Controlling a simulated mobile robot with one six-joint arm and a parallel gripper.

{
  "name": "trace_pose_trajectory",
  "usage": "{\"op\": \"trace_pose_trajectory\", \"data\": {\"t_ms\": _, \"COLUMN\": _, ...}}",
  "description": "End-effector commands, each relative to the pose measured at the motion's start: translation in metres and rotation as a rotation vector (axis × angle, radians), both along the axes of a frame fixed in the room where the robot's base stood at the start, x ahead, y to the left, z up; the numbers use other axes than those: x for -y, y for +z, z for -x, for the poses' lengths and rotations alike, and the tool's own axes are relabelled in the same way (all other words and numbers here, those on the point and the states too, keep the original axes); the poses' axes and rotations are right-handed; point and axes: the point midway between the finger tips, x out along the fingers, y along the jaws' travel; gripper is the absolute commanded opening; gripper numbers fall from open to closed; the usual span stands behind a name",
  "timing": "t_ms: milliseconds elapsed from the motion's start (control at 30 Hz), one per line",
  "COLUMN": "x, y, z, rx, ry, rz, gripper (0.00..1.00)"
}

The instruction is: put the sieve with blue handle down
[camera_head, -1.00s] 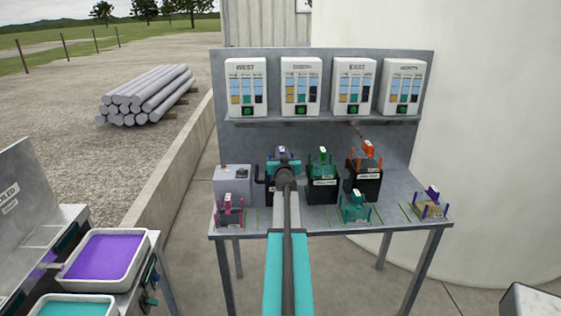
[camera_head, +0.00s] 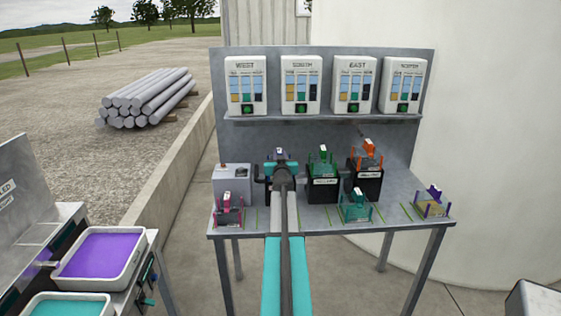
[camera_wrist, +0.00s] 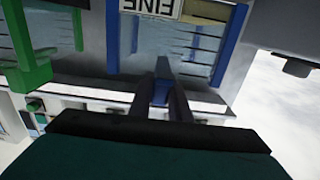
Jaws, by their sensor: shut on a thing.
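My gripper (camera_wrist: 163,102) is shut on the handle of the sieve with blue handle (camera_wrist: 229,47), which fills the upper part of the wrist view. The sieve has blue sides and a label reading FINE, seen upside down. In the head view my gripper (camera_head: 282,164) is over the bench, left of its middle, and the sieve (camera_head: 280,154) shows only as a small bluish piece with a white tag beyond it. My wrist hides most of what lies below it, so I cannot tell whether the sieve touches anything.
A green sieve (camera_head: 322,157) sits on a black box just right of my gripper; an orange one (camera_head: 367,155) is farther right. Magenta (camera_head: 229,203), teal (camera_head: 355,203) and purple (camera_head: 432,204) pieces stand along the front of the bench (camera_head: 315,222). White boxes (camera_head: 301,84) line the shelf behind.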

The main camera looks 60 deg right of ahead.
Motion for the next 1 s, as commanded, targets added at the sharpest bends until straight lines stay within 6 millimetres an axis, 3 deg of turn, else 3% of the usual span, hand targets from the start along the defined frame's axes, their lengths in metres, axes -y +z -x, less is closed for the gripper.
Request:
{"op": "trace_pose_trajectory", "data": {"t_ms": 133, "x": 0.0001, "y": -0.0121, "z": 0.0001, "rx": 0.001, "ry": 0.000, "rz": 0.001, "gripper": 0.00}}
{"op": "trace_pose_trajectory", "data": {"t_ms": 700, "x": 0.0002, "y": -0.0167, "z": 0.0005, "rx": 0.001, "ry": 0.000, "rz": 0.001, "gripper": 0.00}}
{"op": "trace_pose_trajectory", "data": {"t_ms": 733, "x": 0.0003, "y": -0.0170, "z": 0.0005, "rx": 0.000, "ry": 0.000, "rz": 0.000, "gripper": 0.19}}
{"op": "trace_pose_trajectory", "data": {"t_ms": 833, "x": 0.0003, "y": -0.0164, "z": 0.0006, "rx": 0.000, "ry": -0.001, "rz": 0.000, "gripper": 0.35}}
{"op": "trace_pose_trajectory", "data": {"t_ms": 1000, "x": 0.0005, "y": -0.0163, "z": 0.0006, "rx": 0.000, "ry": -0.001, "rz": 0.000, "gripper": 0.36}}
